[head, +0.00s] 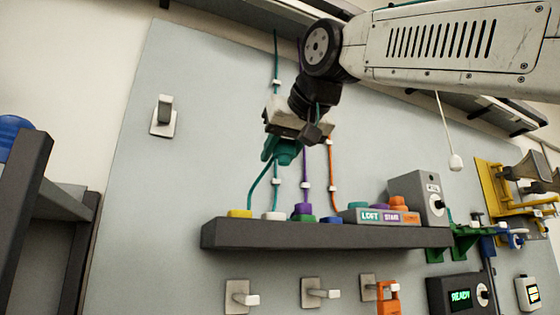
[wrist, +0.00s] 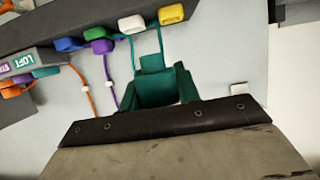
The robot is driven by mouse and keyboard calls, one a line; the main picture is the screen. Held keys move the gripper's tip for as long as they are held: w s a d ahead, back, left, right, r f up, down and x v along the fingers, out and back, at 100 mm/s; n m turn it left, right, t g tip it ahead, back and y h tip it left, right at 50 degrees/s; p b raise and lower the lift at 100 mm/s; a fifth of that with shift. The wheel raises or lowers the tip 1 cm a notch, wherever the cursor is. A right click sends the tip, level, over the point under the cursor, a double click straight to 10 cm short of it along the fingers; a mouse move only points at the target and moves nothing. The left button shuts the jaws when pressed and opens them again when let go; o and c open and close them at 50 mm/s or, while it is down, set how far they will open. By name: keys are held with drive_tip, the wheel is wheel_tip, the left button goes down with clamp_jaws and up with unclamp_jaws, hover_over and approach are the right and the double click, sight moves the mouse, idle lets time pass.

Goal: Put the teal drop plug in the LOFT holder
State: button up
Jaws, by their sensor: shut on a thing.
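The dark shelf (head: 320,237) carries yellow (head: 239,213), white (head: 273,216), purple-green (head: 303,212) and blue (head: 331,220) pieces left of the block. Purple and orange cords (head: 331,165) run up the panel. Wall hooks are below.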

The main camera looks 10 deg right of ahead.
drive_tip(key=shift+r, duration=2.2)
